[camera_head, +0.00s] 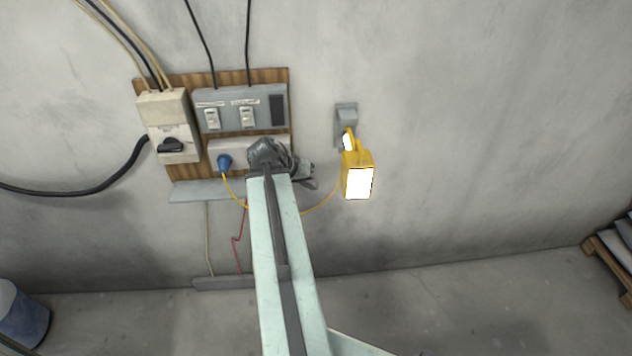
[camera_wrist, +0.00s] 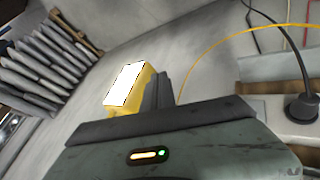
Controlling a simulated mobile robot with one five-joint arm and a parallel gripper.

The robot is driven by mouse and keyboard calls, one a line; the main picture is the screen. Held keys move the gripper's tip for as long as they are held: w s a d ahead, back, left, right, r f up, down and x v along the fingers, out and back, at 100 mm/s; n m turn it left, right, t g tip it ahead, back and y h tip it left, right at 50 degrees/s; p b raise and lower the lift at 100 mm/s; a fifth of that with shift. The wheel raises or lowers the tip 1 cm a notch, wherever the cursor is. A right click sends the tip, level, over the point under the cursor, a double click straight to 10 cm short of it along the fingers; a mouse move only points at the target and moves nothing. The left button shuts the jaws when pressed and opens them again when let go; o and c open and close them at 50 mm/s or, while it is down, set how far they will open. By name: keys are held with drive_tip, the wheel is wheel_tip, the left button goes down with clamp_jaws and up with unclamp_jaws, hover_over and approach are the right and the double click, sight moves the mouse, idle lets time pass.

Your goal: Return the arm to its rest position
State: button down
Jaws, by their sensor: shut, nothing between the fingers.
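My arm reaches up the middle of the head view toward the wall panel. My gripper (camera_head: 308,174) is at its far end, small and partly hidden by the wrist, in front of the panel's lower right corner. In the wrist view, the dark fingers of my gripper (camera_wrist: 162,88) are together with nothing held. A lit yellow work lamp (camera_head: 358,175) hangs from a grey wall bracket (camera_head: 346,115), to the right of my gripper and apart from it in the head view. The lamp (camera_wrist: 128,85) shows left of the fingers in the wrist view.
A wooden board (camera_head: 240,77) carries a switch box (camera_head: 240,107), a breaker box (camera_head: 170,125) and a socket strip with a blue plug (camera_head: 224,162). A yellow cable (camera_head: 318,208) loops near my arm. A blue drum (camera_head: 20,313) stands left. A loaded pallet (camera_head: 606,265) stands right.

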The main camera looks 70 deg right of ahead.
drive_tip(key=shift+w, duration=0.1)
drive_tip(key=w+a+f+n+t+b, duration=0.25)
drive_tip(key=w+a+f+b, duration=0.45)
drive_tip(key=w+a, duration=0.45)
drive_tip(key=w+a+f+n+t+b, duration=0.1)
drive_tip(key=w+a+f+n+b, duration=0.2)
drive_tip(key=w+a+f+b, duration=0.65)
drive_tip(key=w+a+f+n+t+y+b, duration=0.1)
drive_tip(key=w+a+f+n+b, duration=0.3)
drive_tip(key=a, duration=0.6)
drive_tip(key=w+a+f+n+t+y+p, duration=0.1)
drive_tip(key=w+a+f+y, duration=0.15)
drive_tip(key=w+a, duration=0.5)
drive_tip(key=s+a+f+n+g+y+b, duration=0.1)
drive_tip(key=s+a+n, duration=0.1)
drive_tip(key=a, duration=0.6)
drive_tip(key=s+a+f+n+y+b, duration=0.1)
drive_tip(key=s+a+f+n+y, duration=0.1)
drive_tip(key=a, duration=0.6)
drive_tip(key=shift+a+n+g, duration=0.3)
drive_tip(key=shift+n+g, duration=0.05)
drive_tip(key=shift+d+f, duration=0.1)
